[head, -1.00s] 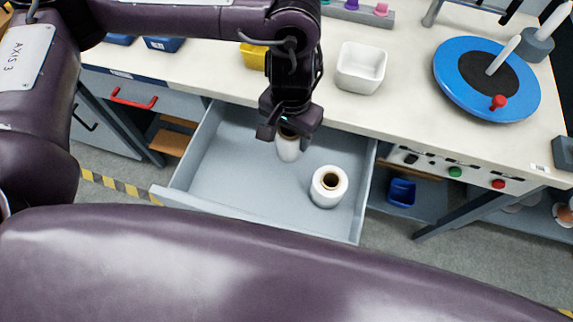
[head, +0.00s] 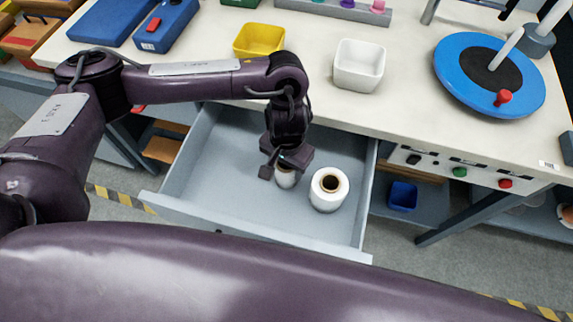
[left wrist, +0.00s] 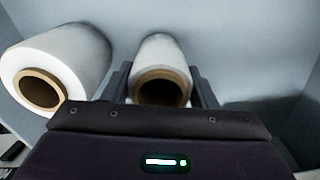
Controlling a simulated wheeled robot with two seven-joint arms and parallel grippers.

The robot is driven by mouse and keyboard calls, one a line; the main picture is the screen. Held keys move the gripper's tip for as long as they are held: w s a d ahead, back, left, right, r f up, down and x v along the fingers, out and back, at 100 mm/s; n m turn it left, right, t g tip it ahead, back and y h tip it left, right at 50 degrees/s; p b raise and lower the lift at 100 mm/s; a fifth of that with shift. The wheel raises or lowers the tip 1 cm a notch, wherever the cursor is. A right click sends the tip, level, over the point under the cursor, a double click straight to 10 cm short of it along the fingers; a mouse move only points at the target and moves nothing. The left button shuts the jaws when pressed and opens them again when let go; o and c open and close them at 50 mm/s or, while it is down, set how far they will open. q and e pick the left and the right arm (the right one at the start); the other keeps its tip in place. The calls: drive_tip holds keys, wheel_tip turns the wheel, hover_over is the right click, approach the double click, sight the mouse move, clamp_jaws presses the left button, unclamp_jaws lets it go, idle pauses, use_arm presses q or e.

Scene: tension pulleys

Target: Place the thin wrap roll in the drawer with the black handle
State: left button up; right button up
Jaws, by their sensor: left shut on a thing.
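The thin wrap roll (head: 286,179) is white with a brown core and is inside the open grey drawer (head: 225,190). My left gripper (head: 285,167) is shut on its upper end from above. I cannot tell whether the roll touches the drawer floor. In the left wrist view the thin roll (left wrist: 161,50) sits between the two fingers (left wrist: 160,88), its core facing the camera. A small dark part, perhaps the black handle (head: 219,232), shows at the drawer's front edge; most of the front is hidden. My right gripper is not in view.
A thicker wrap roll (head: 329,190) stands upright in the drawer, just right of the thin one; it also shows in the left wrist view (left wrist: 80,48). The drawer's left part is clear. Above are the worktop's white bin (head: 359,65) and yellow bin (head: 258,40).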

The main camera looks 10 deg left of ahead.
use_arm(q)
drive_tip(key=o, duration=1)
drive_tip(key=shift+f, duration=0.1)
wheel_tip(320, 180, up, 12)
drive_tip(key=p, duration=0.3)
drive_tip(key=shift+r, duration=0.2)
